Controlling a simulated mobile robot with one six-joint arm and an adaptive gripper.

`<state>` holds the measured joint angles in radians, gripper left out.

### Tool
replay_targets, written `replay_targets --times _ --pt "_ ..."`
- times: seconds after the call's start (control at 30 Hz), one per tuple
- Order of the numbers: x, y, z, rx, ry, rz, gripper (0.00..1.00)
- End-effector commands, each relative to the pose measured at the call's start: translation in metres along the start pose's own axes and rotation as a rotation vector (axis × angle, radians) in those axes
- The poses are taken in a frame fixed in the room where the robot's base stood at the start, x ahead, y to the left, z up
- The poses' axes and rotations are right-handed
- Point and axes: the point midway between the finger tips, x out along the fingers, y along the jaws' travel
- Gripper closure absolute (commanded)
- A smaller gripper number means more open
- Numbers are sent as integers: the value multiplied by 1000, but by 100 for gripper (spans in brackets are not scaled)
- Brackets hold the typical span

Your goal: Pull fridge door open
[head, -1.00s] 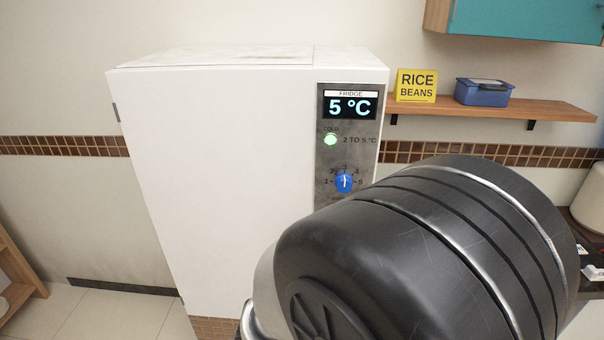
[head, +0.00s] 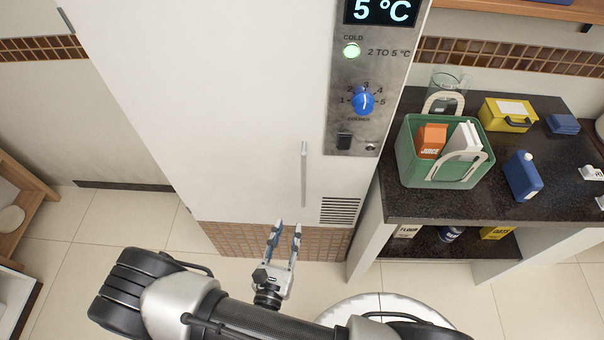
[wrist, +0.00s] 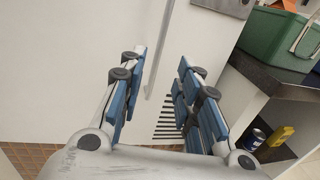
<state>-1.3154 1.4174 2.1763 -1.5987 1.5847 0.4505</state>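The white fridge (head: 220,120) stands ahead with its door closed. Its thin vertical handle (head: 304,174) is on the door's right part, below the control panel; it also shows in the wrist view (wrist: 160,50). The hinge side is at the left, where a dark hinge shows. My gripper (head: 286,229) is open and empty, pointing at the door below the handle in the head view. In the wrist view the handle appears beyond and between the open fingers (wrist: 160,85), apart from them.
A dark counter (head: 420,203) stands right of the fridge. It bears a green basket (head: 408,165) with cartons, a yellow box (head: 508,115) and a blue bottle (head: 522,176). A wooden shelf unit (head: 30,190) is at the far left. The floor left of the fridge is clear.

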Motion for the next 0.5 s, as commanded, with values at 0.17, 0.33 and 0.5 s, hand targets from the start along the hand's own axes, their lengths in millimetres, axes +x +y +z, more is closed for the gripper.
replay_targets --times 0.17,0.33,0.5 --pt "26 -3 0 2 0 -12 69" --pt "59 -4 0 4 0 -13 69" --pt "93 -4 0 4 -1 -14 69"
